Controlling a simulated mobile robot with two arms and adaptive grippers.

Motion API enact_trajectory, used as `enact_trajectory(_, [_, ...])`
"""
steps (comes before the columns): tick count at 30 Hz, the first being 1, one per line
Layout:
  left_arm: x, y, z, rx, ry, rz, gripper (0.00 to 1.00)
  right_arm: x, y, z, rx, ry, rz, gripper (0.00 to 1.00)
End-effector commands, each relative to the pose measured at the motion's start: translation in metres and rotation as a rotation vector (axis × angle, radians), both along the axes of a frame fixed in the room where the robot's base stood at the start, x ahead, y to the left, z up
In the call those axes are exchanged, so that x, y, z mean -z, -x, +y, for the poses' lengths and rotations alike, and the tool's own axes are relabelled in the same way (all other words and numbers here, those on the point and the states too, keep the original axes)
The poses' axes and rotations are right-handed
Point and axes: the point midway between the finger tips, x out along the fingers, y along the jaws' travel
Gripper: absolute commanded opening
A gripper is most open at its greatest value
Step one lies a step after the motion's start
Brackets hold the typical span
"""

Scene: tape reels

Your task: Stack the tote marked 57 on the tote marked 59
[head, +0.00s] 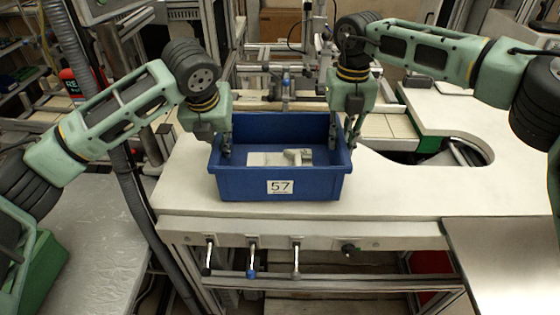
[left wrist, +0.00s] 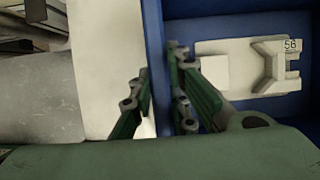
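The blue tote marked 57 (head: 310,186) stands on the white worktop, its label facing me. My left gripper (head: 226,142) is at its left wall, one finger inside. In the left wrist view my left gripper (left wrist: 158,75) has its fingers on either side of the blue wall (left wrist: 155,25); it looks open, with contact hard to judge. My right gripper (head: 345,135) is at the right wall, fingers apart around the rim. A pale part (head: 293,157) lies inside the tote; its tag in the left wrist view (left wrist: 290,45) seems to read 58. I see no tote marked 59.
The white worktop (head: 420,195) is clear right of the tote, with a curved cutout behind. Levers (head: 252,262) hang under its front edge. Equipment (head: 285,85) stands behind.

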Motion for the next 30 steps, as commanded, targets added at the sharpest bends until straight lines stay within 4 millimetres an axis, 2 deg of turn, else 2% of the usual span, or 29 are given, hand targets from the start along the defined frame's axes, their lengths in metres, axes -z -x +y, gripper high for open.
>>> enact_trajectory(4, [0.0, 0.0, 0.0, 0.0, -0.001, 0.0, 0.0, 0.0, 0.0, 0.0, 0.0, 0.001, 0.0, 0.0])
enact_trajectory(22, [-0.003, 0.0, 0.001, -0.001, -0.001, -0.002, 0.0, -0.003, -0.001, 0.0, 0.001, 0.001, -0.002, 0.0])
enact_trajectory(30, [-0.022, 0.0, 0.001, -0.001, -0.001, -0.002, 0.0, -0.022, -0.001, -0.001, 0.001, 0.001, -0.002, 0.0])
